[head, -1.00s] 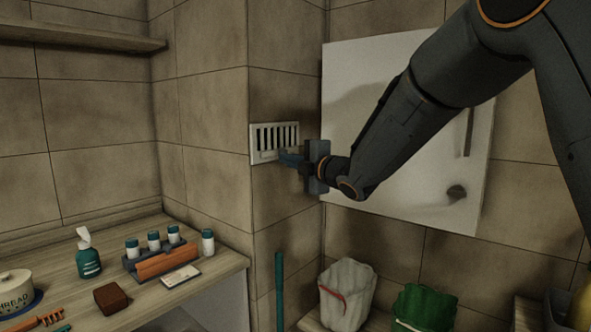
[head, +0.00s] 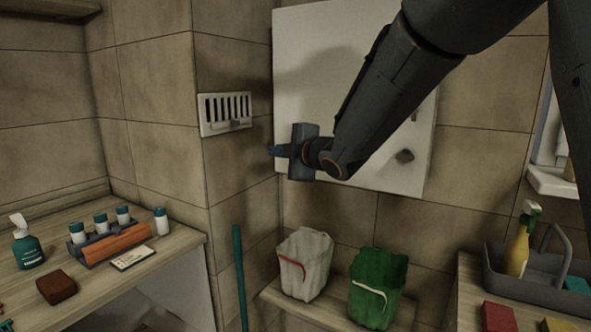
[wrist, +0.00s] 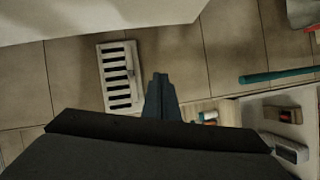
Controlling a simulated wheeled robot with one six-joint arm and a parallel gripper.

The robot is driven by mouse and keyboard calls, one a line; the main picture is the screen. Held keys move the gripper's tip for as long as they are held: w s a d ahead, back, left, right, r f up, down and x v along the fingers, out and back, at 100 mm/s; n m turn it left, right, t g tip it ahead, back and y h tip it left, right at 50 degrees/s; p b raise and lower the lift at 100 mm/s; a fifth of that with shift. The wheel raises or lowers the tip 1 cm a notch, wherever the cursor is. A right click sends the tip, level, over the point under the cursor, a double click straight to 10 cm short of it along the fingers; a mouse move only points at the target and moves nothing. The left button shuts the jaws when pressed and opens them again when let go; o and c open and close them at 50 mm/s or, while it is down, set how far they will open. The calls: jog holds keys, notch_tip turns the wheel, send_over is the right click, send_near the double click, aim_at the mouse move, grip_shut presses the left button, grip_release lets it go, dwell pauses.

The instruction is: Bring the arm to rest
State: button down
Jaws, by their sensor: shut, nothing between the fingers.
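My gripper (head: 273,151) is in the middle of the head view, in front of the wall corner and the left edge of the white cabinet. Its fingers are shut with nothing between them and point left. It stands apart from the white wall vent (head: 226,114), which is to its upper left. In the wrist view the closed fingertips (wrist: 160,78) show just to the right of the vent (wrist: 119,76). My arm runs from the upper right down to the gripper and covers part of the cabinet.
The white cabinet (head: 300,80) hangs behind my arm. A counter (head: 185,245) with bottles is at left. A grey caddy (head: 540,288) with a yellow spray bottle (head: 517,252) is at right.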

jog(key=s+d+f+m+g+h, duration=0.2)
jog(key=s+d+f+m+h, duration=0.3)
jog(key=d+f, duration=0.5)
jog(key=s+d+f+m+g+h, duration=0.25)
jog(key=s+d+f+m, duration=0.25)
jog(key=d+f+m, duration=0.45)
jog(key=s+d+f+m+g, duration=0.2)
jog(key=s+d, duration=0.1)
jog(key=s, duration=0.5)
jog(key=s+d+f+m+g+h, duration=0.1)
jog(key=s+d+f+m+g, duration=0.2)
jog(key=s, duration=0.5)
jog(key=s+d+f+m+g+h, duration=0.1)
jog(key=s+d+f+m+g, duration=0.1)
jog(key=s, duration=0.7)
jog(key=shift+d+f+m+g, duration=0.35)
jog(key=shift+d+f+m, duration=0.15)
jog(key=shift+d+m, duration=0.4)
jog(key=shift+d, duration=0.1)
